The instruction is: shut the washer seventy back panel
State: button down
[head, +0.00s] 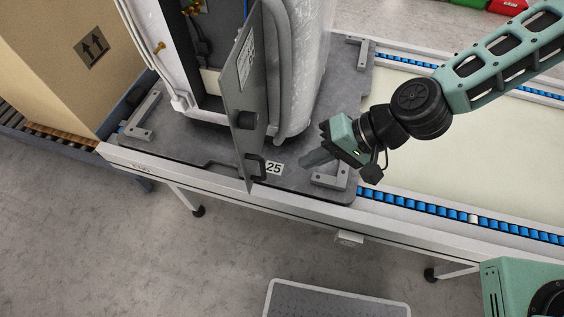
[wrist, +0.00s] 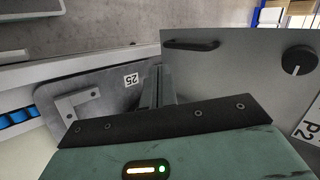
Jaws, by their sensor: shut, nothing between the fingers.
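The washer (head: 300,60) is a white, rounded machine standing on a dark grey pallet plate marked 25. Its back panel (head: 236,110) is a flat grey door that stands swung open, showing the dark inside with hoses. The panel carries a black handle (head: 256,167) low down and a black knob (head: 245,120). My gripper (head: 305,162) is shut and empty, to the right of the panel's lower part, pointing left, low above the plate. In the wrist view the fingers (wrist: 157,90) lie beside the panel (wrist: 225,75); whether they touch it I cannot tell.
The pallet plate (head: 300,185) has grey corner brackets (head: 330,178) and rests on a conveyor with blue rollers (head: 440,210). A cardboard box (head: 60,60) stands at the left. A grey step (head: 335,300) lies on the floor in front. The pale conveyor surface at right is clear.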

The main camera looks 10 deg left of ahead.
jog(key=s+a+f+p, duration=0.1)
jog(key=a+f, duration=0.1)
jog(key=a, duration=0.4)
jog(key=shift+s, duration=0.2)
jog(key=shift+a+f, duration=0.1)
jog(key=shift+a, duration=0.1)
